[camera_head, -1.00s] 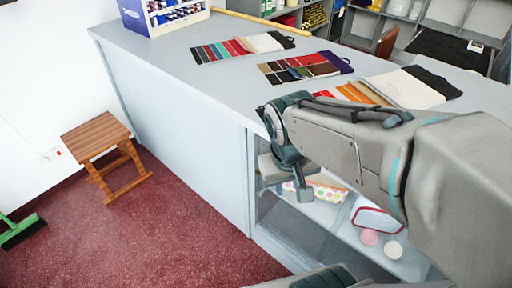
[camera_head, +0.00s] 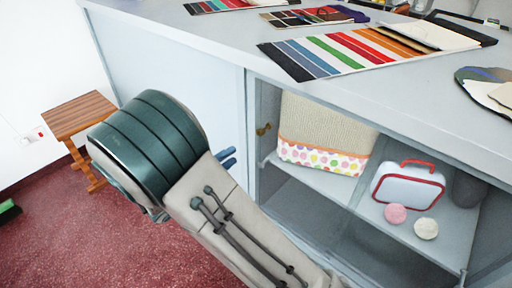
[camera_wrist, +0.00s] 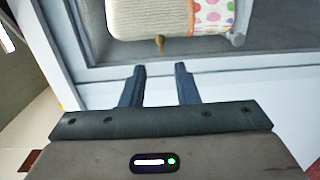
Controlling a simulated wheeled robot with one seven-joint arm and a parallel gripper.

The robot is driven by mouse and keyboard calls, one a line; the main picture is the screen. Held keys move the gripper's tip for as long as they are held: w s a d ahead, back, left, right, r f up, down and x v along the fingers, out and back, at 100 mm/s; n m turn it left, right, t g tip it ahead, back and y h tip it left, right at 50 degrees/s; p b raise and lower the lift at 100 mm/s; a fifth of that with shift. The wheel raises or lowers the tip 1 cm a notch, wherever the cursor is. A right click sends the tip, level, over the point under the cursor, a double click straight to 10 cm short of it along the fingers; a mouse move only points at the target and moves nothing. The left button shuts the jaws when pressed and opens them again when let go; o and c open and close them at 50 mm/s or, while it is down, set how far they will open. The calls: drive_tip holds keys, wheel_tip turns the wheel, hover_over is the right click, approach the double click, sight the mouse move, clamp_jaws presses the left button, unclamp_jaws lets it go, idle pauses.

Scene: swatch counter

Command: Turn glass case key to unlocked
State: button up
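The small brass key (camera_head: 263,129) is on the left side of the glass-fronted case (camera_head: 252,180) under the counter. It also shows in the wrist view (camera_wrist: 160,43), a short way beyond my fingertips and roughly in line with the gap between them. My gripper (camera_wrist: 159,70) is open, with two dark fingers apart and nothing between them. In the head view only the bluish fingertips of my gripper (camera_head: 229,157) show behind my arm, to the left of the key. Which way the key is turned is too small to tell.
Inside the case are a beige cloth item with a dotted band (camera_head: 325,135), a white case with red trim (camera_head: 408,187), and pink (camera_head: 396,213) and cream (camera_head: 426,228) round items. Fabric swatches (camera_head: 345,50) lie on the counter. A wooden stool (camera_head: 80,115) stands left.

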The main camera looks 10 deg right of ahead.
drive_tip(key=b, duration=0.2)
approach(264, 130)
drive_tip(key=x, duration=0.7)
drive_tip(key=shift+f+t, duration=0.2)
drive_tip(key=shift+t, duration=0.2)
drive_tip(key=shift+w, duration=0.1)
clamp_jaws()
